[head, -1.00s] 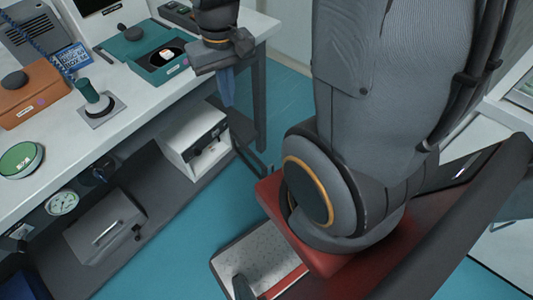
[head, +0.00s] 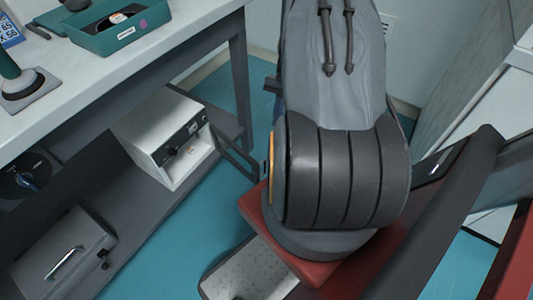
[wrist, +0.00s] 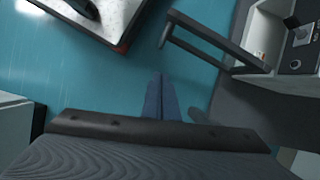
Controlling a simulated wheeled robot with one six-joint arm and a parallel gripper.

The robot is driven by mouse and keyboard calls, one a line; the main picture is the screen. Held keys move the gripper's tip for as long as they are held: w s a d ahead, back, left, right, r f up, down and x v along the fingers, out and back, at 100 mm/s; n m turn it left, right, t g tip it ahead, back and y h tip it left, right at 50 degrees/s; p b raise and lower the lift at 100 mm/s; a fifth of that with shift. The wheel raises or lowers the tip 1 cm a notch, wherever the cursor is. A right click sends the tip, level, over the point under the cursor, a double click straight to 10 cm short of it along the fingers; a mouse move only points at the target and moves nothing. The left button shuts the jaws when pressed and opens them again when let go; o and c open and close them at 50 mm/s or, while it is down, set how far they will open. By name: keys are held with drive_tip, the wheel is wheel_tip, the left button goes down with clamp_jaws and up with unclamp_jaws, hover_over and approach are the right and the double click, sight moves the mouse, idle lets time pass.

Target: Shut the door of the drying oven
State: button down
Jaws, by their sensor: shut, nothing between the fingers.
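The drying oven (head: 165,139) is a small white box with dark knobs on its front, standing on the low shelf under the bench. Its door (head: 235,160) is a dark frame standing wide open, out over the floor. In the wrist view, the oven (wrist: 288,75) is at the upper right and the door (wrist: 215,47) reaches left from it. My gripper (wrist: 161,80) has its blue fingers together, empty, below the door's free end in that picture, with a gap of floor showing between. In the head view my arm hides most of the gripper.
The bench (head: 150,58) carries a green tray-like device (head: 120,33). A grey box with a handle (head: 62,262) sits farther left on the low shelf (head: 130,225). Blue floor (head: 185,235) is clear in front of the oven. A white wall is behind my arm.

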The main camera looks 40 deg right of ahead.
drive_tip(key=s+a+f, duration=0.3)
drive_tip(key=a+f, duration=0.4)
drive_tip(key=f, duration=0.2)
drive_tip(key=shift+f, duration=0.35)
